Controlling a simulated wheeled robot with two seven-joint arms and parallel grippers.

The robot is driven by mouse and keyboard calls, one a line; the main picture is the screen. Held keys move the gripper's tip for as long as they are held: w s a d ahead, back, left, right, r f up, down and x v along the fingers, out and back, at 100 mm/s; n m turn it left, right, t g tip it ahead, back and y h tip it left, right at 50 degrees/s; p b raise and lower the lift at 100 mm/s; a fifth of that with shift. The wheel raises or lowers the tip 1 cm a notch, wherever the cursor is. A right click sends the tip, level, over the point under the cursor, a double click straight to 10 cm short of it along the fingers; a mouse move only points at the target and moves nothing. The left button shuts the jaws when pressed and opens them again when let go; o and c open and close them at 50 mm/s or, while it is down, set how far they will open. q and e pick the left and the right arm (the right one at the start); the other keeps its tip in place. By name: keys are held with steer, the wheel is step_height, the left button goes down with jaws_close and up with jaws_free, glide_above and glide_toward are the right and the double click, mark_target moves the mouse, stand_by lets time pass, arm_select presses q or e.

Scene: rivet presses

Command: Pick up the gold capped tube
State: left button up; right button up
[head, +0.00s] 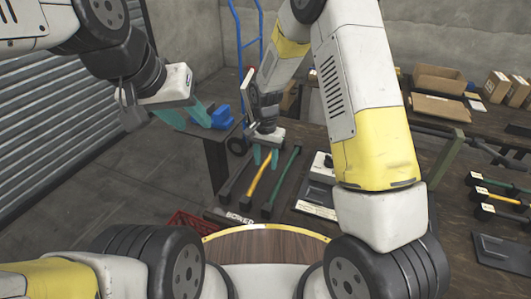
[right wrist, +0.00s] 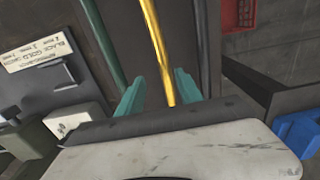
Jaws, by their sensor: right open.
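The gold tube (head: 258,181) is a long yellow bar on the dark workbench, lying between a black one (head: 231,176) and a dark green one (head: 284,182). In the right wrist view the gold tube (right wrist: 158,40) runs lengthwise between the two teal fingers. My right gripper (head: 265,157) is open at the tube's far end, and it also shows in the right wrist view (right wrist: 159,93) with a gap on both sides of the tube. I cannot tell how far above the tube the fingers are. My left gripper (head: 186,115) is open and empty at the upper left.
A blue object (head: 221,117) sits by my left gripper. A white labelled plate (head: 316,209) lies right of the green tube. A red crate (head: 190,224) is at the front left. Cardboard boxes (head: 440,82) and more tools (head: 500,197) are on the right.

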mark_target(266, 166)
steer(key=shift+w+f, duration=0.1)
steer(key=shift+f, duration=1.8)
jaws_close()
